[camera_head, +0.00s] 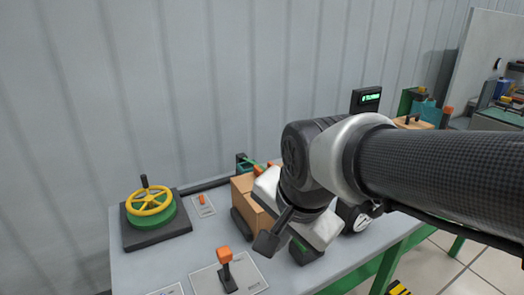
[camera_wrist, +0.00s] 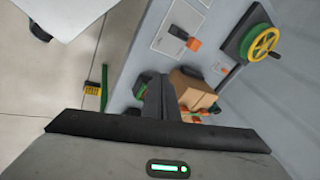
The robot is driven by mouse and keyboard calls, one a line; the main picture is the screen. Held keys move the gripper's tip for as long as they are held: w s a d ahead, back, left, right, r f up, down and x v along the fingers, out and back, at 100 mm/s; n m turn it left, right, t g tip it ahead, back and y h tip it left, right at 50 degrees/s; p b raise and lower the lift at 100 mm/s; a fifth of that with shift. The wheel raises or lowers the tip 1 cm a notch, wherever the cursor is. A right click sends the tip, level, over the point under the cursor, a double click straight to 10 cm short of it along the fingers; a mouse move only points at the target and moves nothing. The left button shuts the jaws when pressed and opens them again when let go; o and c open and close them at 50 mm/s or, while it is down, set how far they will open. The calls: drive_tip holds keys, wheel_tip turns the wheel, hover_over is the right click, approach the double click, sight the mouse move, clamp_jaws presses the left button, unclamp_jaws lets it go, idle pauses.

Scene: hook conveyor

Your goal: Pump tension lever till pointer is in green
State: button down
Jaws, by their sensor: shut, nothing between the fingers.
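A lever with an orange knob (camera_head: 226,256) stands on a pale plate at the front of the grey table. It also shows in the wrist view (camera_wrist: 184,36). I cannot tell for sure that it is the tension lever. A round white dial (camera_head: 362,222) shows partly behind my arm; its pointer and any green zone are too small to read. My gripper (camera_head: 268,243) is shut and empty, tilted down above the table, right of the orange-knobbed lever and apart from it. Its dark fingers show in the wrist view (camera_wrist: 160,95).
A yellow handwheel (camera_head: 149,203) on a green base stands at the left. A cardboard box (camera_head: 247,198) sits behind my gripper. A small green-lit display (camera_head: 370,98) stands behind my arm. A ribbed wall closes the back.

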drive_tip(key=a+f+m+b, duration=0.2)
drive_tip(key=a+f+m, duration=0.1)
drive_tip(key=a+f, duration=0.3)
drive_tip(key=shift+w+a+m+g+y+b, duration=0.15)
drive_tip(key=shift+a+m+g+y+b, duration=0.2)
drive_tip(key=shift+a, duration=0.25)
drive_tip(key=shift+f, duration=0.15)
drive_tip(key=b, duration=0.2)
hover_over(226, 265)
drive_tip(key=s+d, duration=0.2)
drive_tip(key=s, duration=0.1)
wheel_tip(226, 265, down, 9)
drive_tip(key=shift+a, duration=0.15)
drive_tip(key=shift+p, duration=0.35)
